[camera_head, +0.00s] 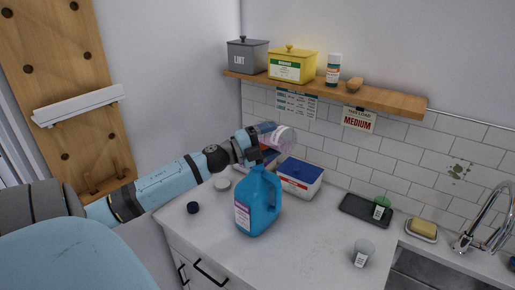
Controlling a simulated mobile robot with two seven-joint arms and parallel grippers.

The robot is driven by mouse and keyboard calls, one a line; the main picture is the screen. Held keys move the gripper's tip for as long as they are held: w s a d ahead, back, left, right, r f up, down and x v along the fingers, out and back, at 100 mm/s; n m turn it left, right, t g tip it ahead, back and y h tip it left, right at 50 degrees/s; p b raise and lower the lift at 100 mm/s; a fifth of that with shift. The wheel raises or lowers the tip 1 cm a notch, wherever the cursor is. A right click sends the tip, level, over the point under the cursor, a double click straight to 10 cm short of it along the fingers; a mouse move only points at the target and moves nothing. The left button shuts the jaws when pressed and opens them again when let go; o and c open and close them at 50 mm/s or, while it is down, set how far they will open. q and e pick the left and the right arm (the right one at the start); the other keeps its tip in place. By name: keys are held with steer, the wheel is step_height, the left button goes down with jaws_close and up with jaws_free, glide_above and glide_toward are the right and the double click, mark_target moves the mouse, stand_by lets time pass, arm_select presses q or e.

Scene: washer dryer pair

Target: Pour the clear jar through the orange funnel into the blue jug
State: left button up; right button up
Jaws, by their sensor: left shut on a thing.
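My left gripper (257,144) reaches in from the left above the counter, shut on a clear jar. The clear jar (282,139) has a pale label and is tilted well over onto its side, above and behind the jug. The blue jug (258,205) stands upright on the counter just below the gripper, with a label on its left side and a handle on its right. I cannot make out the orange funnel; the gripper covers the area over the jug's mouth. My right gripper is not in view.
A white tub with a blue lid (299,176) stands behind the jug. A dark cap (193,207) and a white lid (221,184) lie left of it. A small cup (363,252), dark tray (359,211) and soap dish (421,231) are right, beside the sink. The front-middle counter is clear.

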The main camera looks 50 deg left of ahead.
arm_select(q)
steer(key=shift+a+r+n+t, duration=0.1)
steer(key=shift+r+n+t, duration=0.2)
steer(key=shift+n, duration=0.3)
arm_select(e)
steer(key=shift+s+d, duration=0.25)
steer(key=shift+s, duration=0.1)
arm_select(q)
steer(key=shift+a+r+n, duration=0.25)
steer(key=shift+r+n, duration=0.05)
steer(key=shift+n, duration=0.4)
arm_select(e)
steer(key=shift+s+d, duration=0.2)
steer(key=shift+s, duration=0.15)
